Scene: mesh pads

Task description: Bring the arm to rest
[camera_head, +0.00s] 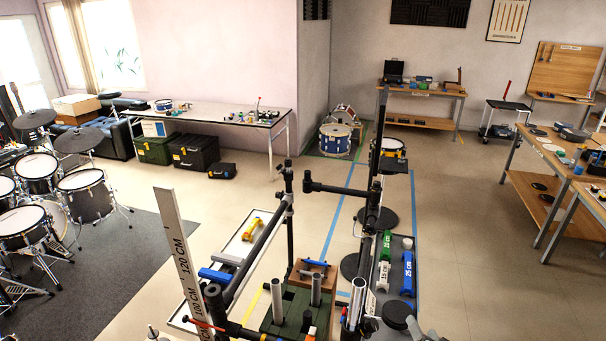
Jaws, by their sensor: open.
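I cannot make out my gripper or arm in the head view. Pale rounded parts (417,328) show at the bottom edge, right of the rack, cut off by the frame. I cannot tell what they are. A black tube rack (262,254) stands in the middle foreground, with upright posts and a crossbar.
A tall white ruler board (182,255) stands left of the rack. A grey tray (240,243) holds a yellow piece. Green (386,246) and blue (407,272) length blocks lie at right. Drums (82,192) and tables (205,113) stand farther off. Open floor lies between.

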